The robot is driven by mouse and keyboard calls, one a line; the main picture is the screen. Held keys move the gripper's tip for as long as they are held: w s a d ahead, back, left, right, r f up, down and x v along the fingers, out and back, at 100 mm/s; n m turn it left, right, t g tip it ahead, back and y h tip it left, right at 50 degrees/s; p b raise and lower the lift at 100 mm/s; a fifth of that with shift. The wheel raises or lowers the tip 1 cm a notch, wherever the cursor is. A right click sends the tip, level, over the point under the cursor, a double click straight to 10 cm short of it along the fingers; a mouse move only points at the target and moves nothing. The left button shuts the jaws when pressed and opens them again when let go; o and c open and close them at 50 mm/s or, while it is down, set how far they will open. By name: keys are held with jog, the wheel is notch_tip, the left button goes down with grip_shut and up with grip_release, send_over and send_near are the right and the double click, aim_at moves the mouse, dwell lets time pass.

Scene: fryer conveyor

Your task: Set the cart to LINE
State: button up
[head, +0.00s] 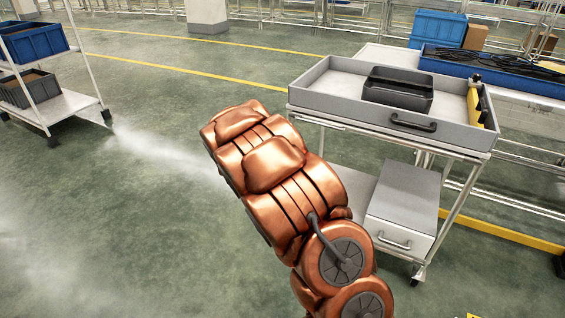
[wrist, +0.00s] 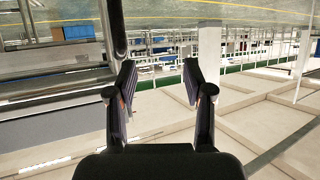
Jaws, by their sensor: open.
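A grey metal cart (head: 462,141) stands at the right in the head view. Its top tray holds a black bin (head: 398,90), and a dark handle (head: 412,123) is on its front wall. A yellow and black piece (head: 476,103) is at the tray's right end. I can read no LINE marking. My copper-coloured arm is in front of the cart's left side and hides part of it. My gripper (wrist: 159,72) is open and empty in the wrist view, with its two dark fingers apart. I cannot make out the gripper in the head view.
A grey box with a handle (head: 400,239) is on the cart's lower shelf. A white rack (head: 66,104) with blue and grey bins stands at the far left. A conveyor (head: 524,92) runs behind the cart. The green floor at left is clear.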

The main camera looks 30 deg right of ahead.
jog(key=w+d+f+m+t+h+b, duration=0.1)
jog(key=w+d+f+m+h+b, duration=0.1)
jog(key=d+f+h+b, duration=0.65)
jog(key=shift+w+d+f+y+p, duration=0.3)
jog(key=shift+w+d+f+y, duration=0.15)
jog(key=shift+w+d, duration=0.4)
jog(key=shift+w+d+f+y+p, duration=0.25)
jog(key=shift+w+d+f+y, duration=0.15)
jog(key=shift+w+d, duration=0.4)
jog(key=shift+w+d+f+y+p, duration=0.3)
jog(key=shift+w+d+f+y, duration=0.15)
jog(key=shift+w+d, duration=0.35)
jog(key=shift+c, duration=0.3)
grip_shut()
jog(key=shift+s, duration=0.1)
